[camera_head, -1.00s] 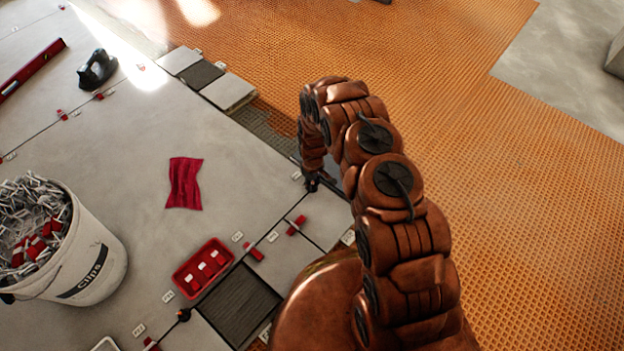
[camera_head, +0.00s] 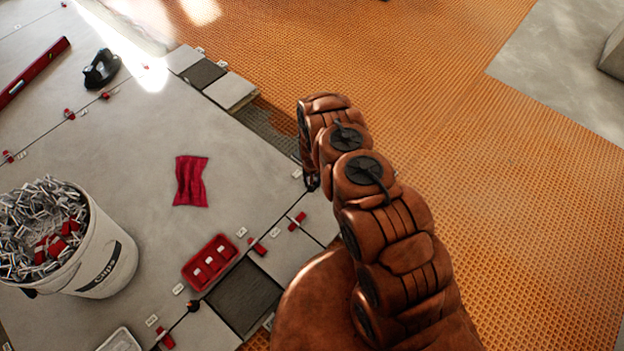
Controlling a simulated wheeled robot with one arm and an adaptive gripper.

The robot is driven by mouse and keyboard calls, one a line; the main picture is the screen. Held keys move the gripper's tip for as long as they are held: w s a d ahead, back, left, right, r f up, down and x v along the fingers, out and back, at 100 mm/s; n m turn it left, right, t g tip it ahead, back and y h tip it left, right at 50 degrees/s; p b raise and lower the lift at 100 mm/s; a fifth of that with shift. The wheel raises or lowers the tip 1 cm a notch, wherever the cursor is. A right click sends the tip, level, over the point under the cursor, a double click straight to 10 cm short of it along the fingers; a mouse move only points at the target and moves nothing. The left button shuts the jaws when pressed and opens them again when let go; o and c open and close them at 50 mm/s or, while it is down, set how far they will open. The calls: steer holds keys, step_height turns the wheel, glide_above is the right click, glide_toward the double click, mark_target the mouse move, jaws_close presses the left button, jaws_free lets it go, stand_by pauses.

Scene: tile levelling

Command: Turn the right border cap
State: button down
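My gripper (camera_head: 312,183) shows only as a small dark tip at the border of the large grey tiles, mostly hidden behind my arm. I cannot see its fingers or whether it touches a cap. A red cap (camera_head: 297,221) sits on a tile joint just below and left of it. Another red cap (camera_head: 257,246) sits on the joint further down and left. Further red caps stand along the joint at the upper left (camera_head: 69,114). Any cap right at my gripper is hidden.
A red tray (camera_head: 210,262) with small clips lies beside a dark ribbed square (camera_head: 244,297). A white bucket of clips (camera_head: 107,258) stands at the left. A red cloth (camera_head: 191,181) lies on the tiles. Orange matting (camera_head: 480,170) on the right is mostly clear.

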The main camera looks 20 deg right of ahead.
steer(key=shift+s+m+p, duration=0.25)
steer(key=shift+m+p, duration=0.05)
steer(key=shift+m, duration=0.4)
steer(key=shift+f, duration=0.15)
steer(key=c, duration=0.8)
jaws_free()
steer(key=shift+w, duration=0.1)
steer(key=shift+w+r, duration=0.2)
steer(key=shift+r, duration=0.6)
steer(key=shift+s+r, duration=0.15)
steer(key=shift+r, duration=5.15)
